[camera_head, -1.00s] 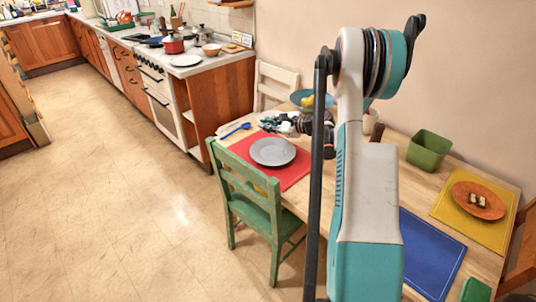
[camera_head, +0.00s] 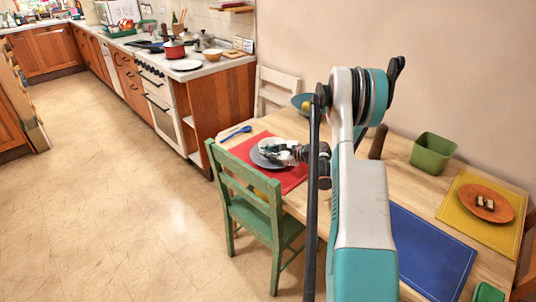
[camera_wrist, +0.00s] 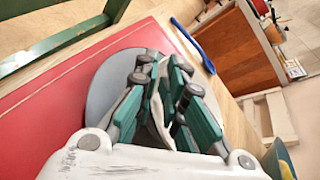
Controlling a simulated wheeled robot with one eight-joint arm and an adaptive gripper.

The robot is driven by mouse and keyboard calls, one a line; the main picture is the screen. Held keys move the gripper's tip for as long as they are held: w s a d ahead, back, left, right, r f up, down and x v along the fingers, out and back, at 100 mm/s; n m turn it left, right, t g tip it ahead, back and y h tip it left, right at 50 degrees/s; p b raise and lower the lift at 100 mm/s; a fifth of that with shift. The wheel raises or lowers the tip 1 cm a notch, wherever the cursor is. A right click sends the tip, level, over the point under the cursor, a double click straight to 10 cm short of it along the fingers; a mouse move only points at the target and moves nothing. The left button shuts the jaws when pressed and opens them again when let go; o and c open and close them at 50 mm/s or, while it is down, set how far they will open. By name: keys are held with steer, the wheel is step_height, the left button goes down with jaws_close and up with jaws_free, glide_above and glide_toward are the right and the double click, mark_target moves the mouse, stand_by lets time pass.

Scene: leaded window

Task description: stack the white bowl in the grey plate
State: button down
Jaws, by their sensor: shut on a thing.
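The gripper is shut on the white bowl (camera_head: 270,143), whose pale side shows above the plate in the head view. In the wrist view the fingers (camera_wrist: 160,72) pinch the bowl's thin white wall (camera_wrist: 158,105), with the plate (camera_wrist: 102,88) behind them. The fingers hide much of the bowl. I cannot tell whether the bowl touches the plate.
A blue spoon (camera_head: 236,132) lies left of the red placemat (camera_head: 292,180). A green chair (camera_head: 250,200) stands at the near side. A blue bowl (camera_head: 303,102) is at the back.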

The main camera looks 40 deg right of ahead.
steer(key=shift+f+b, duration=0.35)
steer(key=c, duration=1.7)
jaws_free()
steer(key=shift+r, duration=0.1)
steer(key=shift+o, duration=0.2)
steer(key=shift+r, duration=0.1)
steer(key=shift+r+p, duration=0.25)
steer(key=shift+p, duration=0.2)
steer(key=p+v, duration=0.3)
steer(key=v, duration=0.9)
steer(key=shift+f, duration=0.1)
